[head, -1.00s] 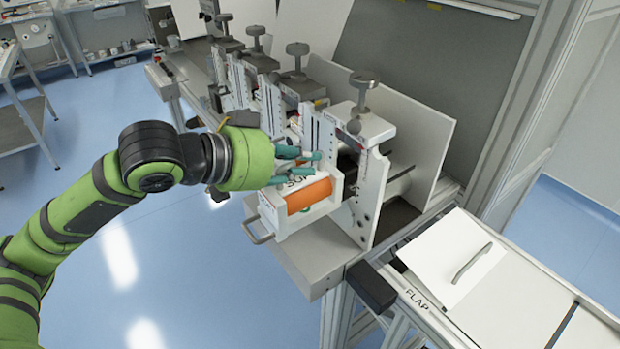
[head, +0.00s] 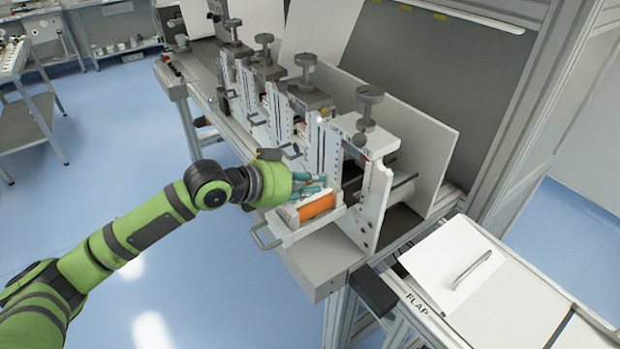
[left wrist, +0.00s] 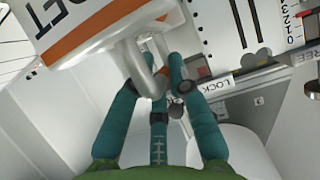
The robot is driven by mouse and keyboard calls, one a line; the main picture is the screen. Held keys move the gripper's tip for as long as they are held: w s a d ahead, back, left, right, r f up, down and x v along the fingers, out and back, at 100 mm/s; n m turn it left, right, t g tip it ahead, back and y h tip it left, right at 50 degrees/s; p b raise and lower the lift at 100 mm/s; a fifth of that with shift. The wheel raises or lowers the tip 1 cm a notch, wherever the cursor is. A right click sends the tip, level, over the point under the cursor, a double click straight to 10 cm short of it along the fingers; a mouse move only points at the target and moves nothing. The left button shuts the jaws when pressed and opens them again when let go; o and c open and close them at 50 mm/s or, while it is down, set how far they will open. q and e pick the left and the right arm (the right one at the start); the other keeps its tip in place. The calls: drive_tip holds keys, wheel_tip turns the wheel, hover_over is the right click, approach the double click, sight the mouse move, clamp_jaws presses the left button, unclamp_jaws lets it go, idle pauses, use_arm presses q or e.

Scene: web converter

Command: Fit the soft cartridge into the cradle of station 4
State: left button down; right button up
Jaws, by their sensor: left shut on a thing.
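The soft cartridge (head: 316,207), white with an orange band, is at the front station, the nearest in the row. In the left wrist view its labelled white body (left wrist: 90,35) fills the upper left, with a grey handle coming off it. My left gripper (head: 318,184) has its teal fingers (left wrist: 152,88) shut on that handle. The cartridge is at the white pull-out cradle (head: 290,234), which has a grey loop handle (head: 263,240) at its front. I cannot tell whether it is fully seated; its underside is hidden. My right gripper is not in view.
The station's white upright (head: 372,205) with a clamp knob (head: 370,95) stands just right of the cartridge. A LOCK label (left wrist: 216,88) is close to my fingers. Similar stations run back along the bench. A flap table (head: 455,265) is at the right; open floor lies left.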

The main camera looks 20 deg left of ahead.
use_arm(q)
drive_tip(key=c, duration=1.4)
unclamp_jaws()
drive_tip(key=shift+f, duration=0.1)
drive_tip(key=shift+o, duration=1)
drive_tip(key=shift+r, duration=0.2)
drive_tip(key=shift+s+a, duration=0.2)
drive_tip(key=shift+s, duration=0.05)
drive_tip(key=b+v, duration=0.5)
drive_tip(key=v, duration=0.6)
drive_tip(key=shift+s, duration=0.15)
